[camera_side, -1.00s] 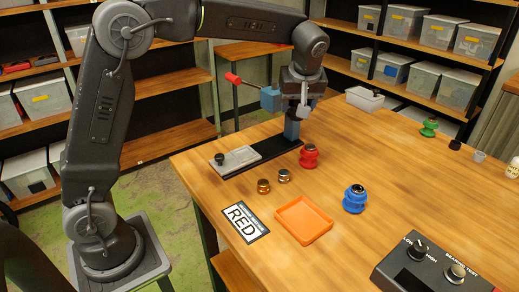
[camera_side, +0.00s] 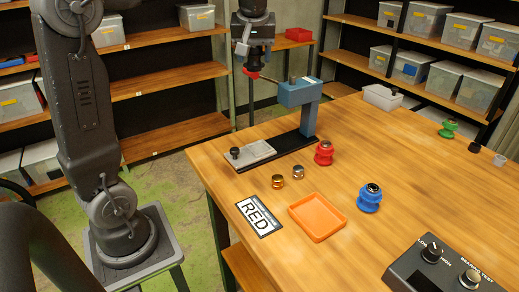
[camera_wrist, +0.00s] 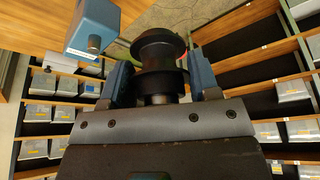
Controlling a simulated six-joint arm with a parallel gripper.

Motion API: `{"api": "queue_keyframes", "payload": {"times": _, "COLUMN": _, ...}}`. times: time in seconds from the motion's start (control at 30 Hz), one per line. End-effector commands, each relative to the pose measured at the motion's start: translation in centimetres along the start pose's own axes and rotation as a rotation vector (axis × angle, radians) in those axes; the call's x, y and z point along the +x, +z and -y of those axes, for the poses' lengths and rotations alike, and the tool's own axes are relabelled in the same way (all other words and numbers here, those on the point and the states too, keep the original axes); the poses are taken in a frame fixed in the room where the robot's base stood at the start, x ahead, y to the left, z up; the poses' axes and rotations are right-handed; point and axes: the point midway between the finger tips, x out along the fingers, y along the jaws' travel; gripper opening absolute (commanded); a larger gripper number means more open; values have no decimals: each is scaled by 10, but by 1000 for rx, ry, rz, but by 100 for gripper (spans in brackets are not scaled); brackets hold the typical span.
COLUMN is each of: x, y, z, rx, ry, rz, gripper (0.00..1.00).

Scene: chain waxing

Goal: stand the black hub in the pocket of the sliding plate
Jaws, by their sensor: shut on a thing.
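The black hub (camera_wrist: 158,50), a dark spool with two flanges, is held between the blue fingers of my gripper (camera_wrist: 160,78) in the wrist view. In the side view my gripper (camera_side: 250,55) is high at the top, behind and left of the blue press (camera_side: 300,92); the hub is hard to make out there. The sliding plate (camera_side: 258,152) is a grey slab with a black knob (camera_side: 235,152) at its left end, on the black base of the press. Its pocket is too small to tell. My gripper is well above and apart from the plate.
The red-handled lever (camera_side: 250,73) sticks out left of the press, close below my gripper. Shelves line the back.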

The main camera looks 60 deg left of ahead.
Motion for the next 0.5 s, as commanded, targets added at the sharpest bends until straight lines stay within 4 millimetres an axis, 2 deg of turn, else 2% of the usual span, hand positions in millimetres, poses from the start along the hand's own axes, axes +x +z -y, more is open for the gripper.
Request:
{"api": "queue_keyframes", "payload": {"times": 0.03, "x": 0, "y": -4, "z": 21, "rx": -8, "ry": 0, "rz": -5, "gripper": 25}}
{"api": "queue_keyframes", "payload": {"times": 0.1, "x": 3, "y": -5, "z": 43, "rx": -4, "ry": 3, "rz": -7, "gripper": 25}}
{"api": "queue_keyframes", "payload": {"times": 0.3, "x": 7, "y": -3, "z": 89, "rx": 5, "ry": 6, "rz": -20, "gripper": 25}}
{"api": "queue_keyframes", "payload": {"times": 0.4, "x": 12, "y": 1, "z": 104, "rx": 10, "ry": 5, "rz": -23, "gripper": 25}}
{"api": "queue_keyframes", "payload": {"times": 0.5, "x": 34, "y": 9, "z": 101, "rx": 14, "ry": 5, "rz": -19, "gripper": 25}}
